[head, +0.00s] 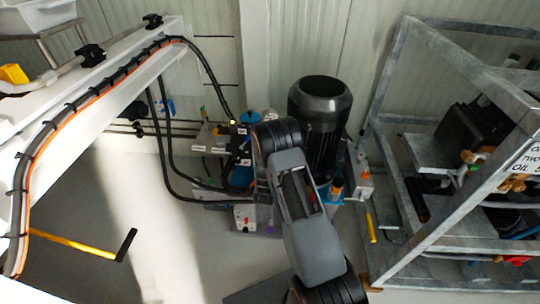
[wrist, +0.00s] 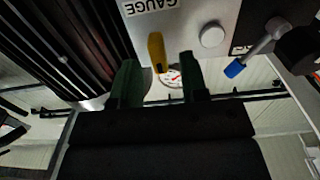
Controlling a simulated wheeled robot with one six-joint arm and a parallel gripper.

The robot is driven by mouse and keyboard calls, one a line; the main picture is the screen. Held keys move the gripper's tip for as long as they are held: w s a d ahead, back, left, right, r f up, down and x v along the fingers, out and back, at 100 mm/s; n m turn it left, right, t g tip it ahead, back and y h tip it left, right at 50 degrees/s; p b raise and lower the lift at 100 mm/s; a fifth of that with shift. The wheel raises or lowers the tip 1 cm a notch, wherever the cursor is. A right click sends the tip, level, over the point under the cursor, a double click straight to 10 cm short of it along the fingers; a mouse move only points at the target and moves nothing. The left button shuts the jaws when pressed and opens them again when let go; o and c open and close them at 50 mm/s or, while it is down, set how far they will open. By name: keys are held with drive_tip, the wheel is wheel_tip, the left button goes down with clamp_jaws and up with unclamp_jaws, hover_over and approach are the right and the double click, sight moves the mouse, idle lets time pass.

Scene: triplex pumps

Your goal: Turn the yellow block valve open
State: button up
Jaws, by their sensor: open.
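In the wrist view, a yellow valve handle (wrist: 156,48) hangs from a grey panel marked "GAUGE" (wrist: 190,14). My gripper (wrist: 158,62) is open, with its two dark green fingers apart. The lower end of the yellow handle appears between the fingertips, nearer the left one. I see no clear contact, and I cannot tell the depth between them. In the head view, my arm hides my gripper, and I cannot tell which small yellow part there is this handle.
In the wrist view, a round gauge (wrist: 174,78) sits behind the fingers, and a blue-tipped lever (wrist: 236,68) is to the right. In the head view, a black motor (head: 320,110) stands close to my arm. A metal rack (head: 400,90) is at right; open floor lies left.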

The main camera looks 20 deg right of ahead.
drive_tip(key=shift+x, duration=1.15)
clamp_jaws()
